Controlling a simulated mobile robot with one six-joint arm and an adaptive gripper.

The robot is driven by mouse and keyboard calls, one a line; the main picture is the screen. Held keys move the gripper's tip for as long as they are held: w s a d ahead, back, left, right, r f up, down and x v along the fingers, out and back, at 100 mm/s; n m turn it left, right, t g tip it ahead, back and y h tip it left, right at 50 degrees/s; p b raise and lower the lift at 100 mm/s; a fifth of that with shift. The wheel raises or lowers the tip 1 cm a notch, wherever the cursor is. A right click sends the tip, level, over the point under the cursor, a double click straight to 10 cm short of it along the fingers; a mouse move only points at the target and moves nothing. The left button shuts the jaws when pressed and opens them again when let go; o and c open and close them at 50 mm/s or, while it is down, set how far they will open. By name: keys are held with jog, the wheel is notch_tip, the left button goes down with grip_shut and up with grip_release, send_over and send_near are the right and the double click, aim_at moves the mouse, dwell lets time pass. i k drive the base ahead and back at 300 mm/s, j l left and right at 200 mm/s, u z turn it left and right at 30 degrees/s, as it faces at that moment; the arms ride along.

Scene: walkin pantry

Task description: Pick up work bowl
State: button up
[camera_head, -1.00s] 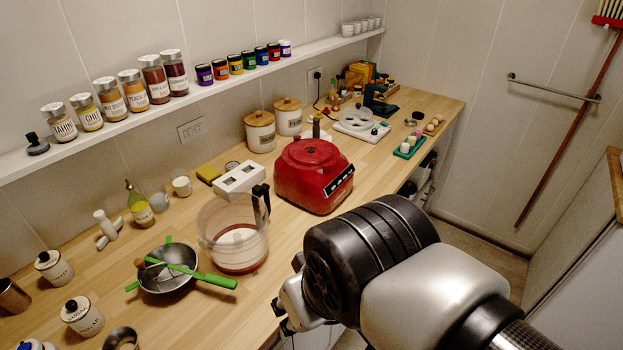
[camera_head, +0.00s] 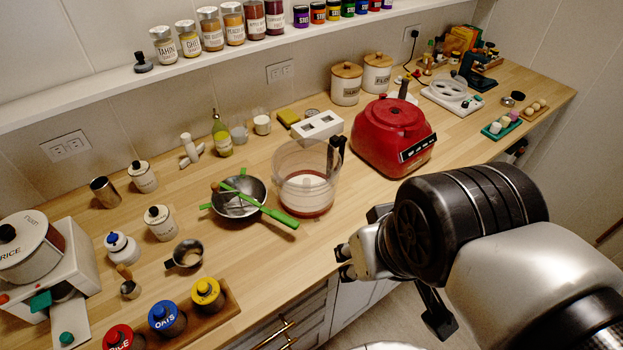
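The work bowl is probably the clear, see-through tub (camera_head: 306,178) with a dark upright handle and a reddish base, standing upright on the wooden counter. It is beside the red food processor base (camera_head: 393,135), to its left. My gripper (camera_head: 344,262) is at the front edge of the counter, lower right of the tub and apart from it. The gripper is seen from the side, partly behind my wrist, and its opening is unclear. Nothing shows held in it.
A metal bowl (camera_head: 232,205) with green-handled tools sits just left of the tub, one handle reaching toward it. A white slotted block (camera_head: 318,126) stands behind. A small metal cup (camera_head: 187,252) and lidded jars stand left. Counter in front of the tub is clear.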

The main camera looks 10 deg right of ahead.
aim_at(306, 171)
jog(key=i+l+u, duration=0.15)
jog(key=l+u, duration=0.2)
jog(key=i+l+u, duration=0.1)
jog(key=l+u, duration=0.55)
jog(key=l, duration=0.15)
jog(key=i+j+u, duration=0.15)
jog(key=k+j, duration=0.05)
jog(key=j, duration=0.05)
